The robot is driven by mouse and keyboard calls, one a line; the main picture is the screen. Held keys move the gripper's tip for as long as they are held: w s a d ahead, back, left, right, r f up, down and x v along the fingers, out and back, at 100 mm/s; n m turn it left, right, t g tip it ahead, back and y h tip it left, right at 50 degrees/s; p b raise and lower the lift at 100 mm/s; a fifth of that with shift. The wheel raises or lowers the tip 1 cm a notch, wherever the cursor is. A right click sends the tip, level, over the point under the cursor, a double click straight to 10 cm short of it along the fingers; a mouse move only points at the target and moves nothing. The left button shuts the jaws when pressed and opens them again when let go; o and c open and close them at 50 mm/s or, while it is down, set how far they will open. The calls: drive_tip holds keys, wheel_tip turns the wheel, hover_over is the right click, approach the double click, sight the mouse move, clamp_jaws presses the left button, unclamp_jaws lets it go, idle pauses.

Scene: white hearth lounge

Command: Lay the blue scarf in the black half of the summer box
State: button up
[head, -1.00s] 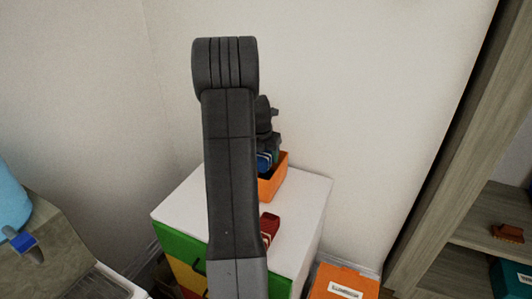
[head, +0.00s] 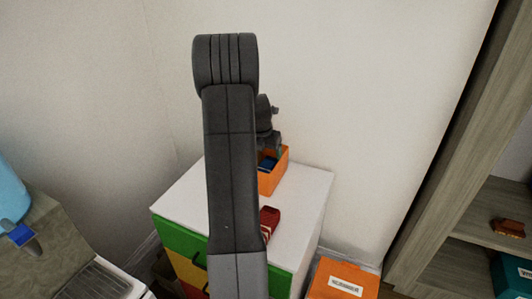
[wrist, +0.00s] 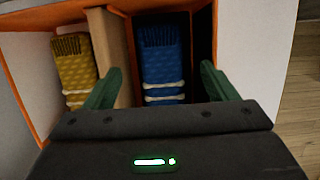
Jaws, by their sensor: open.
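The blue scarf (wrist: 163,65), folded with pale bands and a fringe, lies in the dark right compartment of an orange-rimmed box in the wrist view. A tan divider (wrist: 108,50) separates it from the left compartment. In the head view the orange box (head: 271,184) stands on a white-topped cabinet, with a bit of blue scarf (head: 268,163) inside. My gripper (wrist: 161,76) is open, its green fingers spread on either side of the blue scarf's near end. My arm hides part of the box in the head view.
A yellow scarf (wrist: 74,70) lies in the box's left compartment. A folded red scarf (head: 270,222) lies on the white cabinet top (head: 310,190). A labelled orange box (head: 340,278) stands lower right, near a wooden shelf (head: 490,215). A wall is behind the cabinet.

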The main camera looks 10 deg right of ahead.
drive_tip(key=b+v, duration=0.1)
drive_tip(key=v, duration=1.2)
drive_tip(key=shift+s+a+r, duration=0.15)
drive_tip(key=shift+s+r, duration=0.05)
drive_tip(key=shift+r, duration=0.15)
drive_tip(key=p+x, duration=0.1)
drive_tip(key=x, duration=1.2)
drive_tip(key=shift+w+f, duration=0.15)
drive_tip(key=shift+f, duration=0.2)
drive_tip(key=shift+r+p, duration=0.4)
drive_tip(key=shift+r, duration=0.7)
drive_tip(key=shift+f, duration=0.1)
